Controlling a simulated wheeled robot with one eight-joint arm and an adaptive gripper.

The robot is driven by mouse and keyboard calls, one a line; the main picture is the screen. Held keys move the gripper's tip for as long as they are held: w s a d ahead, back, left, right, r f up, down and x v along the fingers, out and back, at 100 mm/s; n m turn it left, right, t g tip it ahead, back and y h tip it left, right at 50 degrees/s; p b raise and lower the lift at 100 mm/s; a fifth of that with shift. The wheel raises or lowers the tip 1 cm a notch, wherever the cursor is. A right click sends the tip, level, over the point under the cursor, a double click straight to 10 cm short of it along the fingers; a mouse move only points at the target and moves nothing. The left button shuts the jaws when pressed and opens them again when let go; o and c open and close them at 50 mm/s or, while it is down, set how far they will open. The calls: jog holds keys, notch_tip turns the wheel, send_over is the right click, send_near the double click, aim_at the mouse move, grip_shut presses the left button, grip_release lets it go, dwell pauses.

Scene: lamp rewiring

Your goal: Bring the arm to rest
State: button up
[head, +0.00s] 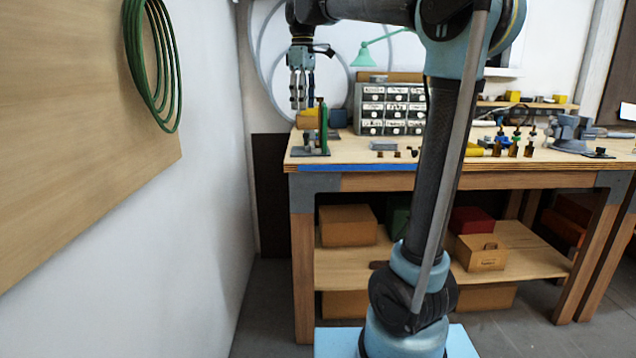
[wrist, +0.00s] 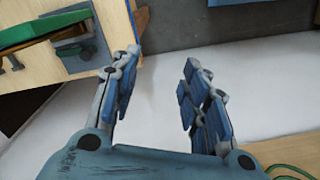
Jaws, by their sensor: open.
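My arm rises in front of the bench in the head view and bends over to the left at the top. A green part (wrist: 45,28) lies off to the left of the fingers there.
The wooden workbench (head: 400,155) holds a labelled drawer cabinet (head: 392,108), a green lamp (head: 373,45), several small parts and a vise (head: 568,130) at right. A white wall with a hanging green coil (head: 150,65) stands at left. Boxes (head: 348,226) fill the lower shelf.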

jog(key=s+d+f+m+t, duration=0.1)
jog(key=s+d+f+m, duration=0.6)
jog(key=s+d+f, duration=0.85)
jog(key=s+d+f+m, duration=0.2)
jog(key=s+f, duration=0.2)
jog(key=f, duration=0.3)
jog(key=s+d+f+m, duration=0.2)
jog(key=s+d+f, duration=0.1)
jog(key=f, duration=0.5)
jog(key=s+d+f+m+t, duration=0.1)
jog(key=s+d+f+m, duration=0.1)
jog(key=s+f, duration=0.3)
notch_tip(320, 180, down, 3)
jog(key=shift+d+f, duration=0.1)
jog(key=shift+d, duration=0.45)
jog(key=shift+w+f, duration=0.2)
jog(key=shift+w, duration=0.25)
